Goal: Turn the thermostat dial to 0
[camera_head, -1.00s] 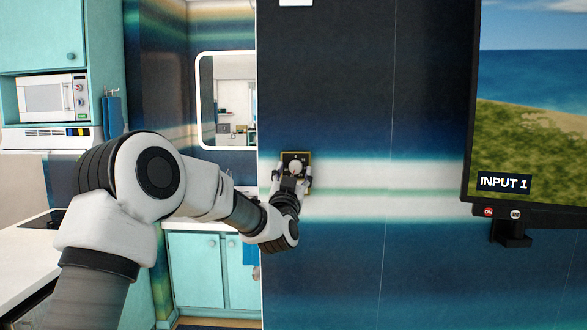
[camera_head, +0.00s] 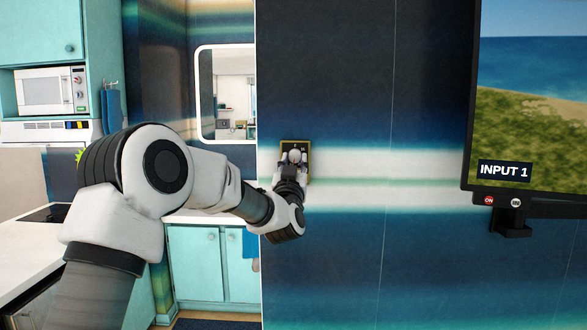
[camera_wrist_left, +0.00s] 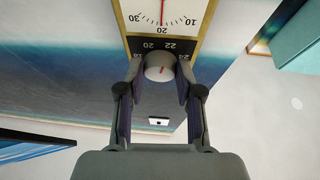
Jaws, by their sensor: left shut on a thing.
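The thermostat (camera_head: 285,145) is a dark, gold-framed plate on the wall in the head view. Printed 20, 22 and 24 stand along the dial's edge on the black panel. A white gauge (camera_wrist_left: 145,18) with a red needle sits on the same plate. My left gripper (camera_head: 294,160) reaches the plate from below. In the wrist view its two fingers (camera_wrist_left: 160,76) are shut on the dial from both sides. My right gripper is in neither view.
A wall-mounted screen (camera_head: 530,115) reading INPUT 1 is to the right. A mirror (camera_head: 228,95) and teal cabinets (camera_head: 195,262) lie to the left, with a white counter (camera_head: 25,240). The wall between thermostat and screen is clear.

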